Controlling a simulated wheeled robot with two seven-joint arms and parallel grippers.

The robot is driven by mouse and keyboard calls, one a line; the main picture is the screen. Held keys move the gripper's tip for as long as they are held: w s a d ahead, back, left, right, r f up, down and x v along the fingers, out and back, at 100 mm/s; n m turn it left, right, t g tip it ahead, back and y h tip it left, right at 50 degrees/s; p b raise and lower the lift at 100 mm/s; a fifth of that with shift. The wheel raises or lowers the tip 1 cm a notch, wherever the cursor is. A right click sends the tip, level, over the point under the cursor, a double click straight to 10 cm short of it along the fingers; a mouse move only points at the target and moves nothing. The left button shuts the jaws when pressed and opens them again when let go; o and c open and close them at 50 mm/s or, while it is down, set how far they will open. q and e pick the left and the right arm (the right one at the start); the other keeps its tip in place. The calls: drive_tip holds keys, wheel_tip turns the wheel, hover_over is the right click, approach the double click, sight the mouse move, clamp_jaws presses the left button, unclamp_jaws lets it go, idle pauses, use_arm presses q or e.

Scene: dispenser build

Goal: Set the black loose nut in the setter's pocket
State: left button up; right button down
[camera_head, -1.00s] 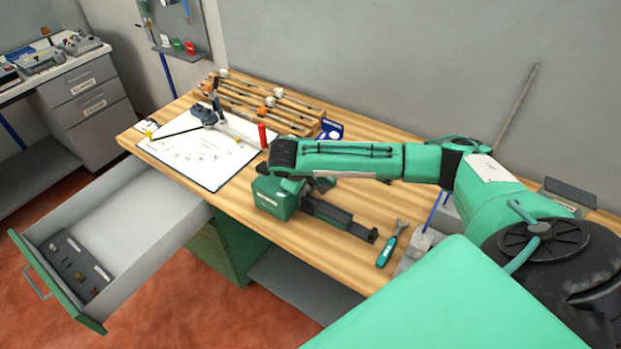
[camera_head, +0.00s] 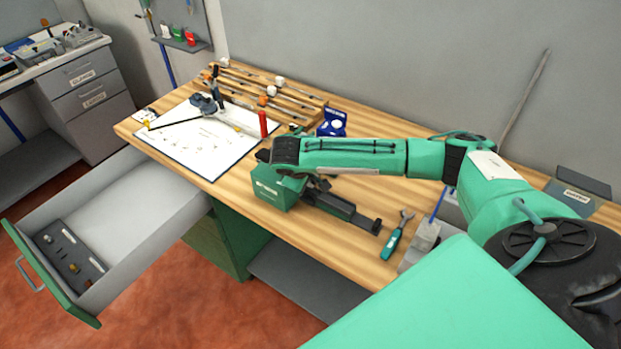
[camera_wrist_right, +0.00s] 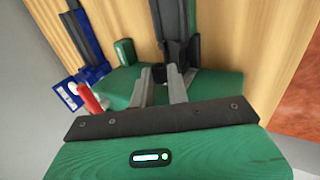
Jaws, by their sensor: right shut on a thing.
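The setter is a green block (camera_head: 272,192) with a dark rail (camera_head: 345,211), standing on the bench. In the right wrist view its green top (camera_wrist_right: 207,88) lies beneath the fingers. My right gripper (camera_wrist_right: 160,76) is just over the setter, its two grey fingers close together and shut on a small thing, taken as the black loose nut. The nut itself cannot be made out between the fingertips. In the head view my right wrist hides the fingertips and the top of the setter, so the pocket cannot be told. My left gripper is not in view.
An open drawer (camera_head: 140,200) at lower left holds a dark tray (camera_head: 88,268) with small parts. A white sheet (camera_head: 178,155), a red cylinder (camera_head: 263,124), a blue box (camera_head: 332,121) and a wooden rack (camera_head: 290,103) stand around the setter. A teal-handled wrench (camera_head: 392,243) lies at right.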

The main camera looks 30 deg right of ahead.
drive_tip(key=shift+f, duration=0.4)
drive_tip(key=shift+f, duration=0.55)
drive_tip(key=shift+f, duration=0.25)
idle(0.5)
drive_tip(key=c, duration=1)
unclamp_jaws()
drive_tip(key=shift+o, duration=0.2)
drive_tip(key=shift+r, duration=0.15)
wheel_tip(320, 180, up, 7)
drive_tip(key=p, duration=0.7)
drive_tip(key=shift+p, duration=0.35)
